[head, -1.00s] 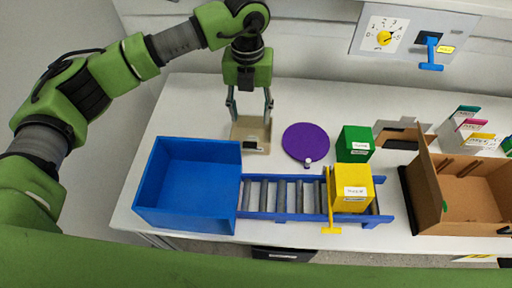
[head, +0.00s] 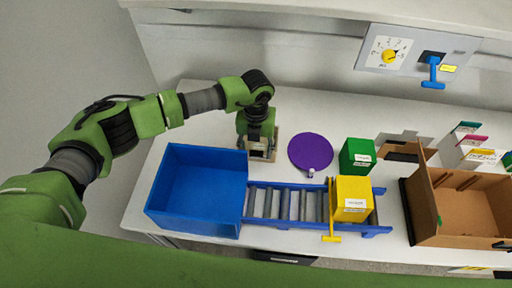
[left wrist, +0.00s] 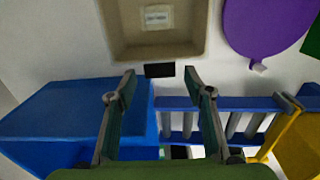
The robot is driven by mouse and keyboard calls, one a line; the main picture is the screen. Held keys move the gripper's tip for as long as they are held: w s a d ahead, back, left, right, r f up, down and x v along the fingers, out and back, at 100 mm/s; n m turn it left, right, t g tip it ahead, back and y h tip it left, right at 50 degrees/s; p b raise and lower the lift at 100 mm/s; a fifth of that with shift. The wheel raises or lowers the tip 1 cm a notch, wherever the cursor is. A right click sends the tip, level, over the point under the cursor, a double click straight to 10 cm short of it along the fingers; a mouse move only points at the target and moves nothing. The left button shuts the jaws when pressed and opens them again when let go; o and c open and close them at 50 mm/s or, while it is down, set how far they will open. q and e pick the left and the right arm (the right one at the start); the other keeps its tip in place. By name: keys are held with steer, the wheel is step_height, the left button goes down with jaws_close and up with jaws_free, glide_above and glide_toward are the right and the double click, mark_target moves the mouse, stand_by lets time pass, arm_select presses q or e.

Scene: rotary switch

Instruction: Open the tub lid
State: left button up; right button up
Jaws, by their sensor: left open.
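A beige square tub (left wrist: 190,50) shows at the top of the left wrist view, with a pale label (left wrist: 157,17) in its recessed middle. A small black block (left wrist: 160,70) is at its near edge. I cannot tell a separate lid from the tub body. In the head view the tub (head: 275,142) is partly hidden under my left gripper. My left gripper (left wrist: 160,80) is open and empty, its fingertips apart on either side of the black block. I cannot tell whether they touch anything. My right gripper is not in view.
A blue bin (head: 195,190) stands at the left front, beside a roller track (head: 285,203) carrying a yellow box (head: 351,200). A purple disc (head: 310,152) and green box (head: 356,155) are right of the tub. A cardboard box (head: 465,205) stands farther right.

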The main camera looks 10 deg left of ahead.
mark_target(257, 144)
arm_select(q)
steer(key=shift+f, duration=0.1)
jaws_close()
steer(key=shift+w+r+g+b, duration=0.2)
steer(key=shift+r+g+b, duration=0.1)
steer(key=shift+b, duration=0.25)
steer(key=shift+w+r+g+b, duration=0.2)
steer(key=shift+r+g+b, duration=0.2)
steer(key=shift+r+b, duration=0.2)
steer(key=r, duration=0.1)
steer(key=w+r+b, duration=0.1)
steer(key=r+b, duration=0.1)
steer(key=shift+w+r, duration=0.15)
steer(key=shift+w, duration=0.15)
steer(key=shift+w+r+b, duration=0.9)
steer(key=shift+r, duration=0.25)
